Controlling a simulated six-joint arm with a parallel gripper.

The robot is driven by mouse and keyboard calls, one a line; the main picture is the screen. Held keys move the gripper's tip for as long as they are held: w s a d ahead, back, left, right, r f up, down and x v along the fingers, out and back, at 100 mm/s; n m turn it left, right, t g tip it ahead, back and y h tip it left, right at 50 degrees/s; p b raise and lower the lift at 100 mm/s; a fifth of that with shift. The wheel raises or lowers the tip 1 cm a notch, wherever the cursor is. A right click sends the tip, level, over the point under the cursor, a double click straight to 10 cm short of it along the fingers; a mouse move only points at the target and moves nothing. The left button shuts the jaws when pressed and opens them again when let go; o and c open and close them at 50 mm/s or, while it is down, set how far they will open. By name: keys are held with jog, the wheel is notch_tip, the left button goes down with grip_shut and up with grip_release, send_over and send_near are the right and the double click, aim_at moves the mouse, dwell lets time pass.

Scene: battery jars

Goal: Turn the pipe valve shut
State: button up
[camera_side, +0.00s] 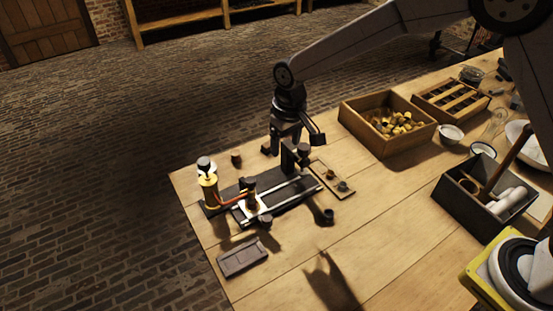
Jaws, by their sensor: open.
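My gripper (295,142) points down with its fingers apart, above the back of a dark apparatus base (287,199) on the wooden table. A dark upright block (288,157) on that base stands just below or beside the fingers; I cannot tell whether they touch. A yellow cylinder (209,191) with a white and black top stands at the base's left end. A red-orange line (232,198) runs from it to a dark knob-like part (250,186) near the middle. I cannot tell which part is the pipe valve or how far it is turned.
A wooden box (352,112) of yellowish pieces and a slatted crate (431,111) stand right of my gripper. A dark box (447,203) is further right. A small tray (325,178) and dark slab (242,258) lie nearby.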

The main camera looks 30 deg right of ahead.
send_over(250, 180)
notch_tip(250, 180, down, 3)
jog(key=shift+r+n+g, duration=0.2)
jog(key=shift+n+g, duration=0.1)
jog(key=shift+g, duration=0.1)
jog(key=shift+f, duration=0.1)
jog(key=shift+f, duration=3.8)
grip_shut()
